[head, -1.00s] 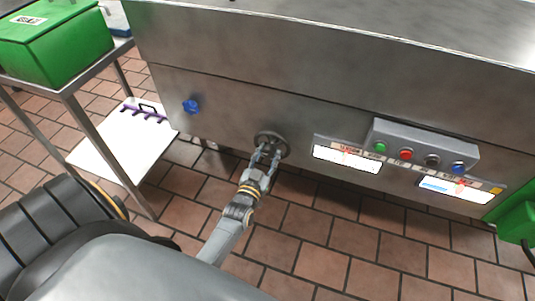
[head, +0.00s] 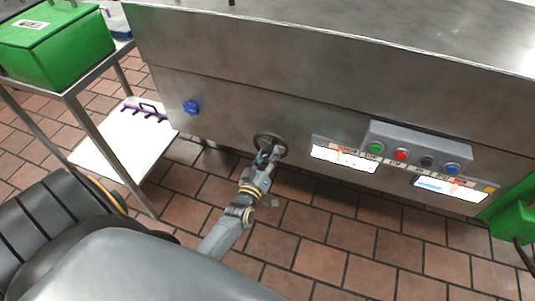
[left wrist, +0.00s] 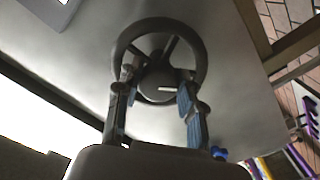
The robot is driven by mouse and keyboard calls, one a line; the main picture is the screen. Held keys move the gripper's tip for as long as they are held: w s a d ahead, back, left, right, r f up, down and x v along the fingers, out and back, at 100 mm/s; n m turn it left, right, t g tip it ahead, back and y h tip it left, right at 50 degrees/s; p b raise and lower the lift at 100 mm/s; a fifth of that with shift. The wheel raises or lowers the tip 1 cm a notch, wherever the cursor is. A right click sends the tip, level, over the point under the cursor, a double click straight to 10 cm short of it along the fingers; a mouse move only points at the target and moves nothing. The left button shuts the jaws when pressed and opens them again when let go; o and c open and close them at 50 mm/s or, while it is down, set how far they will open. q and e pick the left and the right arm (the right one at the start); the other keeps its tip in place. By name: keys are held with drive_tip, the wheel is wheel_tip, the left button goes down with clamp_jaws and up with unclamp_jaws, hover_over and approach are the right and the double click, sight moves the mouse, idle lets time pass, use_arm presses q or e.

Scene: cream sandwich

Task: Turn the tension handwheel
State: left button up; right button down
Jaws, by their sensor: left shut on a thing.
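The tension handwheel (head: 271,140) is a dark spoked wheel on the front of the steel machine. It also shows in the left wrist view (left wrist: 201,60), with a round dark hub that has a white mark. My left gripper (head: 267,157) is at the wheel, its fingers one on each side of the hub. In the left wrist view my left gripper (left wrist: 157,97) is shut on the handwheel, with blue pads showing on its fingers. My right gripper is not in view.
The machine front (head: 230,95) has a blue knob (head: 191,107) left of the wheel. A button box (head: 415,147) and labels are to its right. A steel table (head: 80,84) with a green crate (head: 55,45) stands at left. Tiled floor lies below.

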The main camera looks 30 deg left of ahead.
use_arm(q)
drive_tip(key=shift+w+a+r+n, duration=0.1)
drive_tip(key=shift+w+r+n, duration=0.1)
drive_tip(key=shift+r+n, duration=0.2)
drive_tip(key=o, duration=1.2)
drive_tip(key=shift+f, duration=0.1)
drive_tip(key=shift+s+f, duration=0.15)
drive_tip(key=shift+s+f, duration=0.1)
drive_tip(key=shift+s, duration=0.2)
drive_tip(key=v, duration=1.1)
drive_tip(key=shift+s, duration=0.1)
